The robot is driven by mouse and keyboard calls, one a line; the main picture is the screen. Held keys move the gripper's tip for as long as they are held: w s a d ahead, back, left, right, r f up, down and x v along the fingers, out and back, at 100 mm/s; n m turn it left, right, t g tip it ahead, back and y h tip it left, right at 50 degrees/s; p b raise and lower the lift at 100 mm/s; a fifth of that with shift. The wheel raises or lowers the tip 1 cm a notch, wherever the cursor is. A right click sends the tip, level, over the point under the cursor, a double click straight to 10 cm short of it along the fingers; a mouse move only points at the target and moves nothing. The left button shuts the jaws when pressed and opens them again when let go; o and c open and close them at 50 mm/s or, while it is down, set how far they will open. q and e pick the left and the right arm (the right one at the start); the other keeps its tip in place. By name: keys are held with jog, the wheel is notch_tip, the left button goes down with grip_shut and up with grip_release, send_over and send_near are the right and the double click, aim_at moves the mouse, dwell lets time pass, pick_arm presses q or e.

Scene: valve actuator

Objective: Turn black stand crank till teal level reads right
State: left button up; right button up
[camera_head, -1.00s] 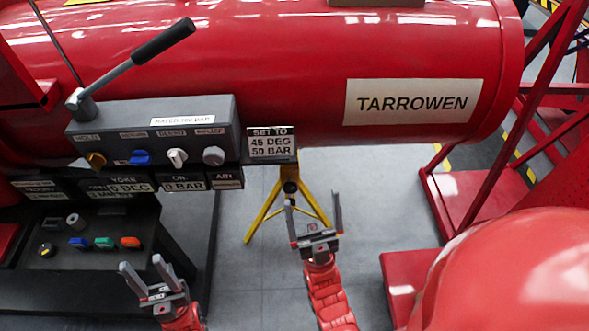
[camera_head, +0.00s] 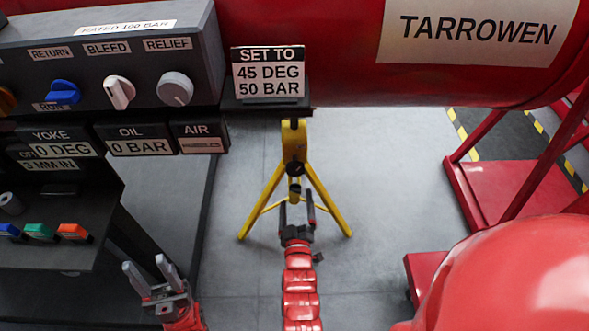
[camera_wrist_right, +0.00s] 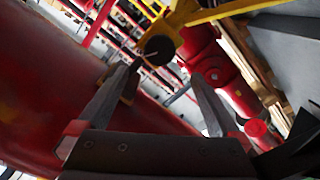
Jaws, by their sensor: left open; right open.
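A yellow tripod stand (camera_head: 272,205) stands on the floor under the red tank. A small dark round part (camera_head: 294,168) sits on its post; I cannot tell whether it is the crank. In the right wrist view a black round knob (camera_wrist_right: 158,48) shows by the yellow stand (camera_wrist_right: 185,14), just beyond the fingertips. My right gripper (camera_head: 297,202) is open and empty, in front of the stand's lower post; it also shows in the right wrist view (camera_wrist_right: 165,86). My left gripper (camera_head: 149,268) is open and empty at lower left. I cannot make out a teal level.
The red tank (camera_head: 340,75) with the TARROWEN sign (camera_head: 470,30) spans the top. A dark valve panel (camera_head: 120,75), a SET TO 45 DEG 50 BAR sign (camera_head: 268,75) and gauges (camera_head: 140,142) are left. A red frame (camera_head: 500,185) stands right. Grey floor (camera_head: 400,190) is clear between.

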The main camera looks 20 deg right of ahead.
aim_at(295, 172)
jog(key=b+x, duration=0.3)
jog(key=x, duration=0.9)
jog(key=shift+w+d+f, duration=0.1)
jog(key=shift+w+f, duration=0.05)
jog(key=shift+w, duration=0.05)
jog(key=shift+w+d, duration=0.1)
jog(key=shift+w, duration=0.4)
jog(key=c, duration=1.3)
